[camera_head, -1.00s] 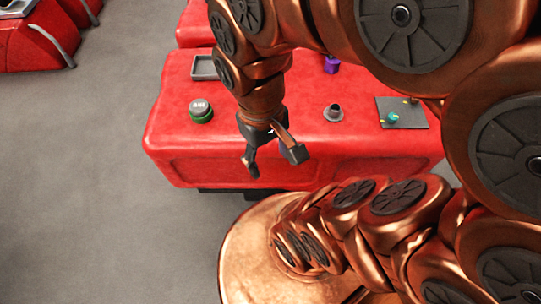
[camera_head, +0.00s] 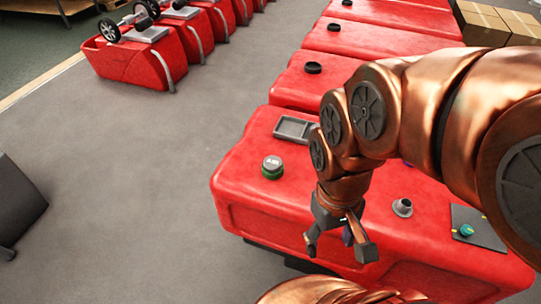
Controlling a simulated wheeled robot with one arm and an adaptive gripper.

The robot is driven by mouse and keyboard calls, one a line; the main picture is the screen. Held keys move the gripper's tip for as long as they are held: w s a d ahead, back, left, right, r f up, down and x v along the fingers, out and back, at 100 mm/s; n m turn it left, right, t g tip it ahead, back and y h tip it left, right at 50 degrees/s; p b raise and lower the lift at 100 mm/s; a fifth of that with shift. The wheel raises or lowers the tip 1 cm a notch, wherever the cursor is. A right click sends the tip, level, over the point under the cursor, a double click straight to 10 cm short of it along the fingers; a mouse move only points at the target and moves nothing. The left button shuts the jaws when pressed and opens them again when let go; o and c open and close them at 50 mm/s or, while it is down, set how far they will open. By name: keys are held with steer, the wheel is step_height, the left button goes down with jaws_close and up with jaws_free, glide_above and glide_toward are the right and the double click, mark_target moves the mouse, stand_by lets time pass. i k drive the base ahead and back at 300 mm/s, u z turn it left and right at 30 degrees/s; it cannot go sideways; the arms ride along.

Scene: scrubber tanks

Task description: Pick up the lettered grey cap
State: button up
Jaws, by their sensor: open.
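The lettered grey cap (camera_head: 273,162) sits on a green ring (camera_head: 271,173) on top of the nearest red tank (camera_head: 240,188), toward its left end. Pale lettering shows on the cap's top, too small to read. My gripper (camera_head: 338,250) hangs open and empty over the front edge of the tank, in front of and to the right of the cap. It is apart from the cap, which is in full view.
A grey tray (camera_head: 293,129) lies behind the cap. A grey neck (camera_head: 403,207) and a dark plate with a teal knob (camera_head: 467,231) are to the right. More red tanks with black caps (camera_head: 313,68) stand behind.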

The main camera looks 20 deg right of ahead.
mark_target(272, 164)
steer(key=k, duration=1.1)
steer(key=u, duration=1.15)
steer(key=i, duration=1.2)
steer(key=z, duration=0.55)
